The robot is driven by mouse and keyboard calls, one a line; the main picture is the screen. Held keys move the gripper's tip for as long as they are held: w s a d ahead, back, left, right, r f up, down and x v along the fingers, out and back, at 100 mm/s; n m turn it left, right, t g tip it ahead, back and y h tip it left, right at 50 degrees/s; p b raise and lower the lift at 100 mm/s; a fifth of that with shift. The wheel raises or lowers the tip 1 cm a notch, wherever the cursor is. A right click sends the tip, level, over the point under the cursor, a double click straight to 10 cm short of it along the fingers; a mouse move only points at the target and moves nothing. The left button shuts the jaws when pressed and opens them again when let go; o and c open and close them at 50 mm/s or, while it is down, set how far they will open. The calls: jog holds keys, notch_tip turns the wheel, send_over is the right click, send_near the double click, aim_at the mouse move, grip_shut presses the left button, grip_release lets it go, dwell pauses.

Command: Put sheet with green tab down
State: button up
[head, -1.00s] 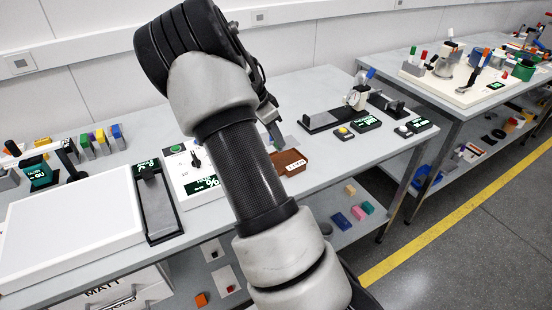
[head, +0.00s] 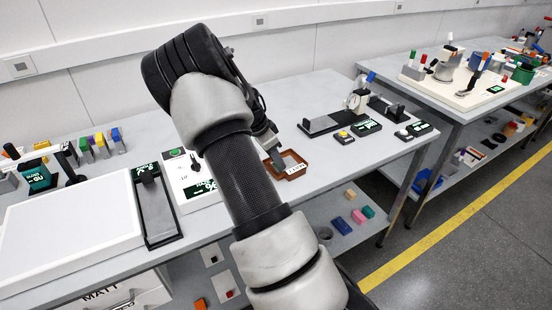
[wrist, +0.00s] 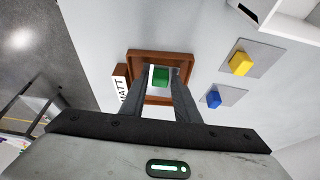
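The sheet with the green tab (wrist: 160,76) is pale and lies within the brown tray (wrist: 163,54), as far as I can see; the fingers cover part of it. In the head view the tray (head: 301,168) stands on the near table, its inside now light. My gripper (wrist: 161,80) points down into the tray, one finger close on each side of the green tab, and looks shut on it. In the head view my gripper (head: 275,153) is partly hidden by my arm.
In the wrist view, a sheet with a yellow tab (wrist: 240,63) and one with a blue tab (wrist: 214,99) lie right of the tray. In the head view, a white panel (head: 70,228) takes the table's left. A dark fixture (head: 325,123) stands behind the tray.

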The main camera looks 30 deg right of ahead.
jog(key=shift+o, duration=0.7)
jog(key=shift+r, duration=0.1)
jog(key=shift+r, duration=0.25)
jog(key=p+v, duration=0.1)
jog(key=v, duration=1)
jog(key=s+a+r+n+t+y, duration=0.35)
jog(key=s+a+r+n, duration=0.55)
jog(key=s+a+r, duration=0.45)
jog(key=s+a+r+n+t, duration=0.1)
jog(key=s+a+n, duration=0.3)
jog(key=s, duration=0.2)
jog(key=s+a+r+n+t+y, duration=0.1)
jog(key=s+a+n, duration=0.3)
jog(key=s, duration=0.3)
jog(key=shift+s+a+n, duration=0.15)
jog(key=shift+s+n, duration=0.2)
jog(key=shift+n, duration=0.45)
